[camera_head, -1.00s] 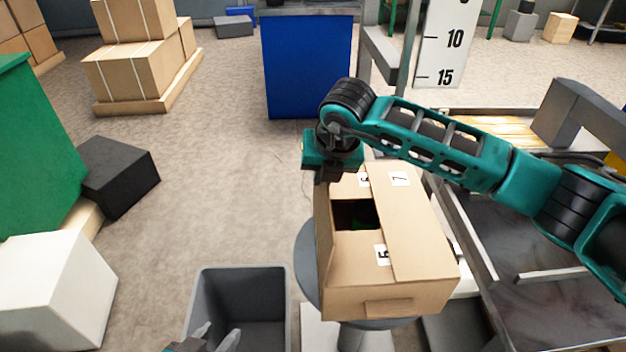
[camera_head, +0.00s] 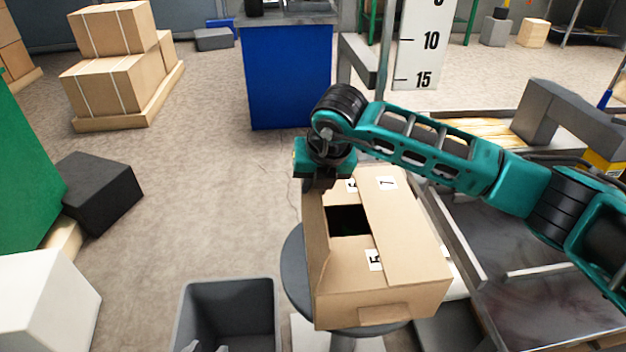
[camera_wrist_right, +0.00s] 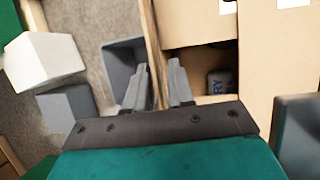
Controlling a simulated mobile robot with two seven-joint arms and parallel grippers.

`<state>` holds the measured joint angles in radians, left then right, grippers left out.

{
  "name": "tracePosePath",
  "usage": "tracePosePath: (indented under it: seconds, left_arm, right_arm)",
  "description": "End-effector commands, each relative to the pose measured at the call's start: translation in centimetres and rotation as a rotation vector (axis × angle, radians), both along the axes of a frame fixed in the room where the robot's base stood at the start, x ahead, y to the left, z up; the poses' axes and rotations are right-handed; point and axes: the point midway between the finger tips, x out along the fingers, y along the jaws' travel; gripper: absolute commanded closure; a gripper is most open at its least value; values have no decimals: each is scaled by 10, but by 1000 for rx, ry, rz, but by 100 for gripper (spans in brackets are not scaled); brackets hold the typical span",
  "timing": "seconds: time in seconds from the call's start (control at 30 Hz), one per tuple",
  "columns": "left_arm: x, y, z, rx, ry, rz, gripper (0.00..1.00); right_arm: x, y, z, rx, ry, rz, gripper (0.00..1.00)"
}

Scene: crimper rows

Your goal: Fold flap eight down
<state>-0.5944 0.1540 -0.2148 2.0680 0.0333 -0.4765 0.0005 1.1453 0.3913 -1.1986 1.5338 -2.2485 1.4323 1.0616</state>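A cardboard box (camera_head: 385,306) stands on a round grey stool. Its wide right flap, labelled 7 (camera_head: 400,225), lies flat over the top, over the near flap labelled 5 (camera_head: 345,268) and the far flap labelled 6. The left flap (camera_head: 315,238), which I take as flap eight, stands up, leaving a dark opening. My right gripper (camera_head: 325,184) is at the far end of this flap. In the right wrist view its fingers (camera_wrist_right: 158,82) are apart, with the flap's edge (camera_wrist_right: 152,50) running between them. Only my left gripper's fingertips (camera_head: 207,348) show at the bottom edge.
A grey open bin (camera_head: 228,283) stands left of the stool (camera_head: 296,275). A white block (camera_head: 45,305) and a black box (camera_head: 98,192) are further left. A metal table (camera_head: 540,300) is close on the right. The floor between the bin and the blue cabinet (camera_head: 288,78) is clear.

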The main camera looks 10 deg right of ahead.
Motion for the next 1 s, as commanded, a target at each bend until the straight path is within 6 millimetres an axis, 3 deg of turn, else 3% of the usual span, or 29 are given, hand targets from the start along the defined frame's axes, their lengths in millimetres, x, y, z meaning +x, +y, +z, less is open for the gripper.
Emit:
tracePosePath:
  seconds: [0.3,0.43,0.8,1.0]
  left_arm:
    - [0,-2,1,-8,1,6,57]
    - [0,-2,2,-8,1,6,57]
    - [0,-1,11,-5,0,3,57]
    - [0,0,13,1,0,-1,57]
  right_arm:
    - [0,2,2,6,-1,2,70]
    - [-4,1,12,6,-3,2,70]
    - [-33,-9,83,6,-5,3,70]
    - [-45,-13,110,5,-3,1,70]
